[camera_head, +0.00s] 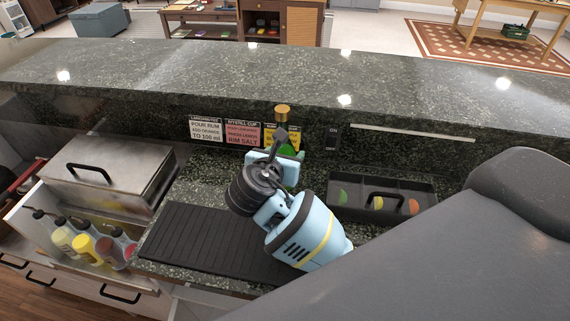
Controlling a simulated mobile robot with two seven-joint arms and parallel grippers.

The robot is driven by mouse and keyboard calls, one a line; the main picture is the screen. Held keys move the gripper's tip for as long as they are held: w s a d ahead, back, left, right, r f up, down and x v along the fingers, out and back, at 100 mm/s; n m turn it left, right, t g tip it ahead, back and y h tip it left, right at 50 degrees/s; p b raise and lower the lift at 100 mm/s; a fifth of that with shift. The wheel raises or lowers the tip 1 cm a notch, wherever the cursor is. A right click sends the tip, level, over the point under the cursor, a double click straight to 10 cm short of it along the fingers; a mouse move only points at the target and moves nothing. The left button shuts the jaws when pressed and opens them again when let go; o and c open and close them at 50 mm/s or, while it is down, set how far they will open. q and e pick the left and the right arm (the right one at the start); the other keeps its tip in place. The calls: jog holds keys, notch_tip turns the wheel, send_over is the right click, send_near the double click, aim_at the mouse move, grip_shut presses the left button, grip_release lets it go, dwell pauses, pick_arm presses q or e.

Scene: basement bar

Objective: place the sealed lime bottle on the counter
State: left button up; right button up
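A bottle with a gold cap (283,110) and green on its body (292,153) shows at the middle of the head view, likely the lime bottle. It looks upright, and its base is hidden behind my light blue wrist. My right gripper (278,140), coming in from the lower right, is at the bottle. Its dark fingertip overlaps the bottle below the cap. The wrist hides the other finger, so I cannot tell whether it grips. My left gripper is not in view. The speckled dark green counter has a raised ledge (200,62) behind and a lower worktop (215,182) in front.
A black ribbed mat (200,238) lies on the worktop. A black garnish tray (345,210) with fruit slices is to the right. A metal lidded box (105,170) and several squeeze bottles (84,248) are at the left. Recipe signs (206,130) stand against the back wall. The ledge top is clear.

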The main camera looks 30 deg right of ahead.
jog(key=shift+f, duration=1.6)
jog(key=shift+f, duration=0.15)
jog(key=o, duration=1.4)
jog(key=shift+c, duration=0.2)
jog(key=shift+s+a+r, duration=0.2)
jog(key=shift+s, duration=0.05)
jog(key=v, duration=1.1)
jog(key=shift+s+a+r, duration=0.1)
